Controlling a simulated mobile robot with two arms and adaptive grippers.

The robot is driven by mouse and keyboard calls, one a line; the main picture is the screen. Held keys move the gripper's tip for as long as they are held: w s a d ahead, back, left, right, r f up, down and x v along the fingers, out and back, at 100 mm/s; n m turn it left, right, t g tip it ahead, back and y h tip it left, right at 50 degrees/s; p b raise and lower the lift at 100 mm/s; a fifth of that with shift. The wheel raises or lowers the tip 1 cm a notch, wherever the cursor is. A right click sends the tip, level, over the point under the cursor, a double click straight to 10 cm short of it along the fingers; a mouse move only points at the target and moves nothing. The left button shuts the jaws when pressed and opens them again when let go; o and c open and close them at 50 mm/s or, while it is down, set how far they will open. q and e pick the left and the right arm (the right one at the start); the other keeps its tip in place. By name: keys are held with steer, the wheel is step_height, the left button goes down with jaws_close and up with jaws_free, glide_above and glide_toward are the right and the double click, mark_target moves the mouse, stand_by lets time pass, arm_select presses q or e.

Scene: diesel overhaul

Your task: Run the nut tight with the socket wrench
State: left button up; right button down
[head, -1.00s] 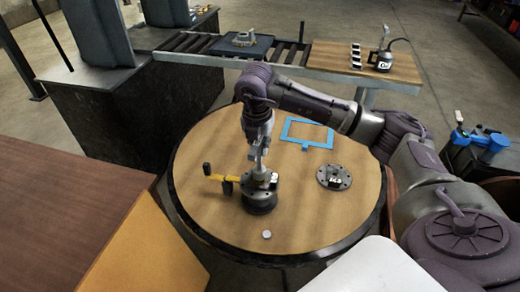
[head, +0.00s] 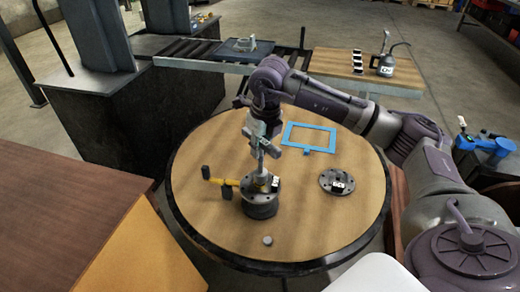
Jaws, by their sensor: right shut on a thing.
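My right gripper (head: 264,144) points down over a dark round flanged part (head: 261,205) on the round table. It is shut on a slim grey upright tool (head: 260,170), seemingly the socket wrench, whose lower end reaches the top of that part. The nut is too small or hidden to make out there. A yellow bar with dark grips (head: 224,182) sticks out to the left of the part; I cannot tell whether it joins the tool. My left gripper does not show.
On the round wooden table (head: 320,225) lie a second flanged disc (head: 337,181), a blue frame (head: 308,137) and a small grey round piece (head: 267,240). Behind stand a roller conveyor with a dark tray (head: 230,53) and a bench with an oil can (head: 384,66).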

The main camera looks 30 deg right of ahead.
steer(key=n, duration=0.3)
steer(key=shift+n+y+b, duration=0.3)
steer(key=shift+n, duration=0.1)
steer(key=n, duration=0.3)
steer(key=shift+w, duration=0.1)
steer(key=shift+a, duration=0.1)
steer(key=shift+w, duration=0.1)
